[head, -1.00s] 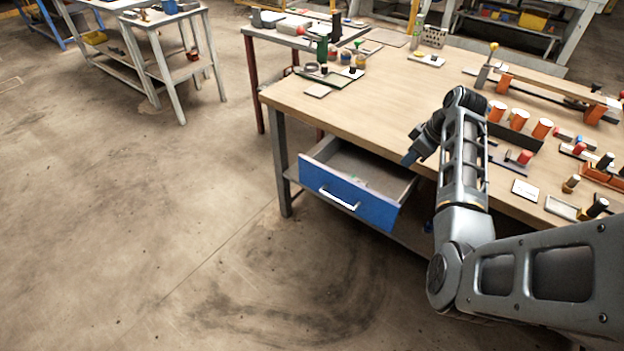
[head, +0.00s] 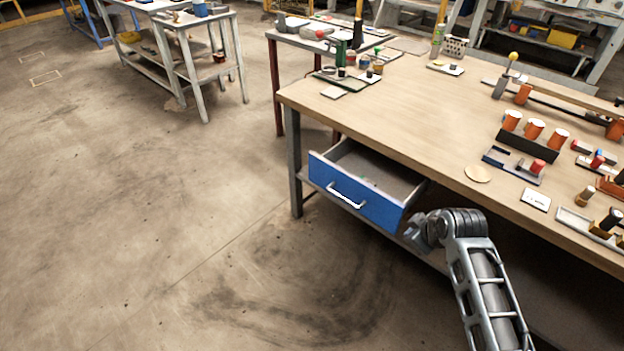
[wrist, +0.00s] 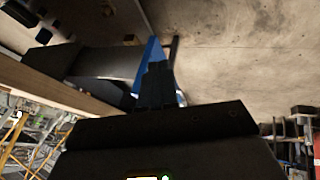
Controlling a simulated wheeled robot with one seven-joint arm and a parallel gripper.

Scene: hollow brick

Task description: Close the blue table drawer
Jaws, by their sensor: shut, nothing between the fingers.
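The blue drawer (head: 354,200) with a white bar handle (head: 345,196) stands pulled out under the wooden workbench (head: 400,112). Its grey inside is visible, with a small green item in it. My gripper (head: 412,232) is just right of the drawer's front panel, below the table edge; in the head view its fingers are small and partly hidden by the wrist. In the wrist view the shut fingers (wrist: 157,85) point toward the blue drawer front (wrist: 151,55). Whether they touch the panel I cannot tell.
The bench top holds orange cups (head: 533,130), small trays and tools, mostly at the right. A bench leg (head: 294,160) stands left of the drawer. The concrete floor (head: 190,230) in front and to the left is clear.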

